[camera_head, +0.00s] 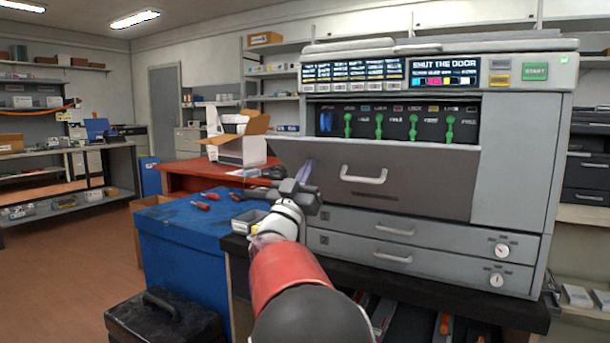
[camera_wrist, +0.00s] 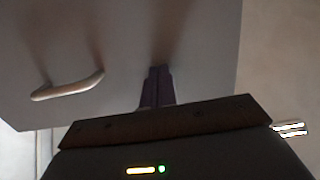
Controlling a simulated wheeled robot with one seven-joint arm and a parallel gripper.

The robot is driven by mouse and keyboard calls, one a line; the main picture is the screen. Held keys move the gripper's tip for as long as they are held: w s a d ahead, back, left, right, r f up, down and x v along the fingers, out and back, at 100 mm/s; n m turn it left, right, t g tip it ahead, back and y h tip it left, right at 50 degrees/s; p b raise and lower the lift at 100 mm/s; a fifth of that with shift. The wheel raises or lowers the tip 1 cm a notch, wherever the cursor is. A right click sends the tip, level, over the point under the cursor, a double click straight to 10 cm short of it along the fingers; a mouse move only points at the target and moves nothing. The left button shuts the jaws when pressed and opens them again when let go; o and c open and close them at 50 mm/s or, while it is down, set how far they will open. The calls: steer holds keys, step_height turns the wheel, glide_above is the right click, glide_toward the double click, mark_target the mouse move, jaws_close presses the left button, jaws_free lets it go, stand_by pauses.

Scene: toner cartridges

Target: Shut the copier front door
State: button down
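The copier (camera_head: 515,160) stands at the right of the head view. Its grey front door (camera_head: 425,175) is tilted partly open, leaning out from its lower edge, with a light handle (camera_head: 363,175). Above the door's top edge, a blue lever and several green levers show in the dark bay (camera_head: 395,122). The display (camera_head: 443,73) reads "SHUT THE DOOR". My gripper (camera_head: 305,172) is at the door's left part, left of the handle. In the wrist view, the door fills the upper area, and the gripper's fingers (camera_wrist: 157,80) are together, pointing at it. Contact cannot be told.
Two shut drawers (camera_head: 390,238) with dials lie below the door. A blue cabinet (camera_head: 190,245) with red-handled tools stands left of my arm. A red table (camera_head: 195,178) bears an open carton (camera_head: 240,148). A black case (camera_head: 165,318) is on the floor, which is clear farther left.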

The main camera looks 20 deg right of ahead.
mark_target(315, 153)
steer(key=p+x, duration=0.1)
steer(key=x, duration=0.1)
steer(key=p+x, duration=0.1)
steer(key=x, duration=0.2)
steer(key=shift+s+a+r, duration=0.1)
steer(key=shift+s+r, duration=0.15)
steer(key=shift+r, duration=0.05)
steer(key=shift+w, duration=0.1)
steer(key=x, duration=0.4)
steer(key=f+x, duration=0.1)
steer(key=x, duration=0.1)
steer(key=shift+w+d+r+p, duration=0.1)
steer(key=shift+w+d+p, duration=0.2)
steer(key=shift+w+d, duration=0.1)
steer(key=shift+w+d+r, duration=0.55)
steer(key=shift+w+d, duration=0.9)
steer(key=shift+d, duration=0.5)
steer(key=s+a+b, duration=0.3)
steer(key=a+b, duration=0.1)
steer(key=s+a+b, duration=0.2)
steer(key=a, duration=0.1)
steer(key=shift+s+a+f, duration=0.15)
steer(key=shift+s+f, duration=0.05)
steer(key=shift+s, duration=0.1)
steer(key=shift+s+a+r+b, duration=0.2)
steer(key=shift+s+a+b, duration=0.1)
steer(key=shift+s+a, duration=0.1)
